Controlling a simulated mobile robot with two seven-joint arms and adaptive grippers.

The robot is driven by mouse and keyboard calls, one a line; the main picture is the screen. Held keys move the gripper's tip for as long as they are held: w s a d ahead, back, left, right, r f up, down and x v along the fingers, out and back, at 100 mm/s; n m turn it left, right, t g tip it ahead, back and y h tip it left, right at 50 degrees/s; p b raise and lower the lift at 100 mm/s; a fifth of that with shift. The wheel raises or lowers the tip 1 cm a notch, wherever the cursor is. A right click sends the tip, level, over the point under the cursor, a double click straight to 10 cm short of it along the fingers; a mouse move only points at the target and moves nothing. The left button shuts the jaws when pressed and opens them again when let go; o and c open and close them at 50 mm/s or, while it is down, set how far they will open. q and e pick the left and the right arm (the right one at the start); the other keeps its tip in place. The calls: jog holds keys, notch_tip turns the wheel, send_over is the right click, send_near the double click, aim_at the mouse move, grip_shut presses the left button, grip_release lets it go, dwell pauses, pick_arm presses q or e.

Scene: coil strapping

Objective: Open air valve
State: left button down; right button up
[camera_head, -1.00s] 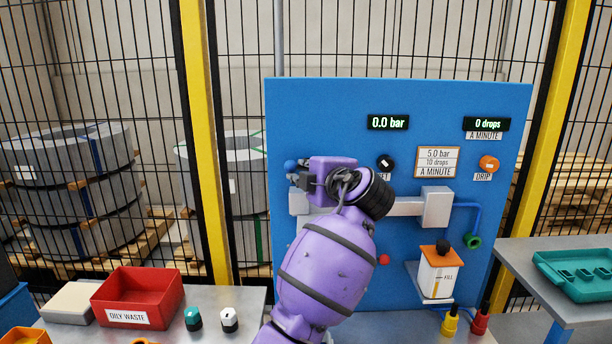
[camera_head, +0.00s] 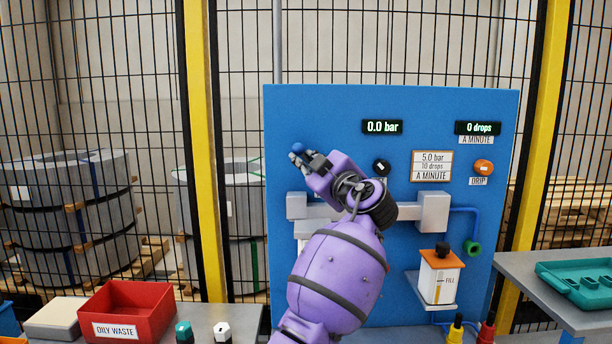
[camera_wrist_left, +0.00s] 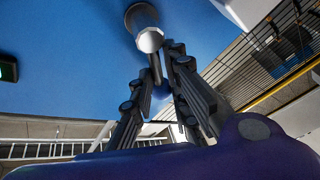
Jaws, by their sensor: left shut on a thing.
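The air valve's blue ball-ended handle (camera_head: 297,147) is at the upper left of the blue panel (camera_head: 325,110). My left gripper (camera_head: 305,159) is shut on it, with the arm tilted up and to the left. In the left wrist view, the round grey valve end (camera_wrist_left: 148,36) is at the top, and a thin lever runs from it to the blue ball (camera_wrist_left: 161,90) between the fingers (camera_wrist_left: 160,88). The pressure display (camera_head: 382,127) reads 0.0 bar. The gripper and wrist hide part of the valve in the head view. My right gripper is not in view.
A black knob (camera_head: 382,167), an orange drip knob (camera_head: 484,167) and a sign (camera_head: 431,166) are right of the wrist. An oiler (camera_head: 438,278) sits lower right. A red oily-waste bin (camera_head: 128,308) is lower left, a teal tray (camera_head: 580,280) lower right.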

pick_arm(q)
jog(key=shift+s+d+r+m+t+h+b, duration=0.2)
jog(key=shift+d+m+t+h+b, duration=0.45)
jog(key=shift+m, duration=1.35)
jog(key=shift+w+d+r+m+t+h+b, duration=0.15)
jog(key=shift+d+r+m+t+h+b, duration=0.45)
jog(key=shift+m, duration=1.4)
jog(key=shift+s+d+f+m+t+h+b, duration=0.1)
jog(key=shift+d+m+t+h+b, duration=0.3)
jog(key=shift+m+t, duration=1.1)
jog(key=shift+d+r+m+g, duration=0.1)
jog(key=shift+m+g, duration=0.45)
jog(key=shift+m, duration=0.15)
jog(key=shift+h, duration=0.25)
jog(key=c, duration=1.9)
grip_release()
jog(key=shift+d, duration=0.1)
jog(key=shift+o, duration=1.1)
jog(key=shift+d, duration=0.2)
jog(key=shift+f, duration=0.2)
jog(key=shift+a+f, duration=0.1)
jog(key=shift+a, duration=0.1)
